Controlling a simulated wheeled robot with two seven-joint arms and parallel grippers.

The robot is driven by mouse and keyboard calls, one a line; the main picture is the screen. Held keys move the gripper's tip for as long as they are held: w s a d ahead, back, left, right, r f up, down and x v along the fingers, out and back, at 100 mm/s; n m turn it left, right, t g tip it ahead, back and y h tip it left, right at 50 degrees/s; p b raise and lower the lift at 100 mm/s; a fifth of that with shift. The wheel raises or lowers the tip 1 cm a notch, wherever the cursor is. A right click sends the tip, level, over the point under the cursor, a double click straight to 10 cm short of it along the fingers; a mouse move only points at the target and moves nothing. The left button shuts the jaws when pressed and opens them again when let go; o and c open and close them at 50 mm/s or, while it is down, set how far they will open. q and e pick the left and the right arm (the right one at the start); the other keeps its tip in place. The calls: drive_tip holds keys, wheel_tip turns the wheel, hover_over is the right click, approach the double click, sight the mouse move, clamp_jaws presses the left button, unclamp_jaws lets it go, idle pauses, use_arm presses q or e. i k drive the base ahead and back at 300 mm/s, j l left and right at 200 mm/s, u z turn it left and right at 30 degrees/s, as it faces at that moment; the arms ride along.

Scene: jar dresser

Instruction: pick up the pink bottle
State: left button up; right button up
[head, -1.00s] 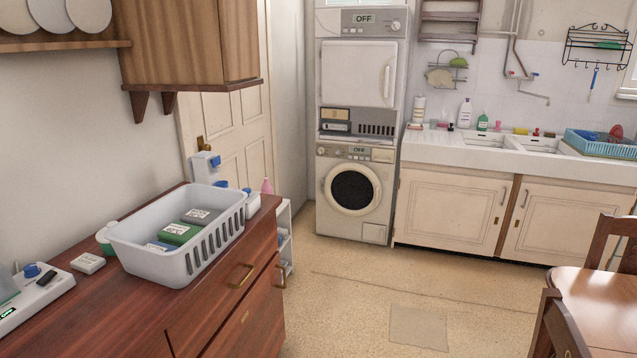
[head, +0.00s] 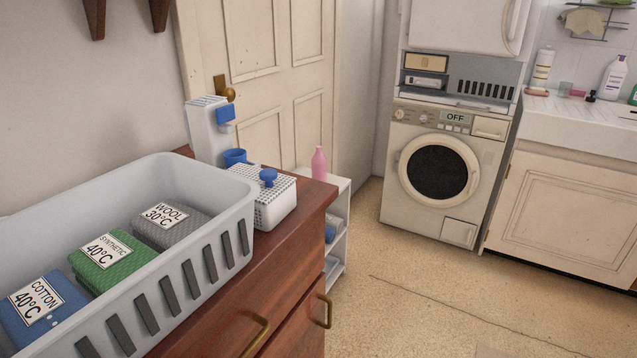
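The pink bottle (head: 319,163) stands upright on the top of a small white shelf unit (head: 341,186), just beyond the far end of the wooden dresser. Neither of my grippers shows in the head view.
A grey basket (head: 232,205) with blue, green and grey labelled cloths stands on the dresser (head: 283,268). The floor (head: 400,275) to the right is clear.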

sight(318, 161)
drive_tip(key=i+l, duration=0.5)
drive_tip(key=l, duration=0.2)
drive_tip(key=i+l+u, duration=0.2)
drive_tip(key=l, duration=0.15)
drive_tip(key=i+l+u, duration=0.2)
drive_tip(key=l, duration=0.2)
drive_tip(key=i+l+u, duration=0.1)
drive_tip(key=l+u, duration=0.15)
drive_tip(key=l, duration=0.15)
drive_tip(key=i+l+u, duration=0.2)
drive_tip(key=l, duration=0.25)
drive_tip(key=k+j, duration=0.05)
drive_tip(key=k, duration=0.05)
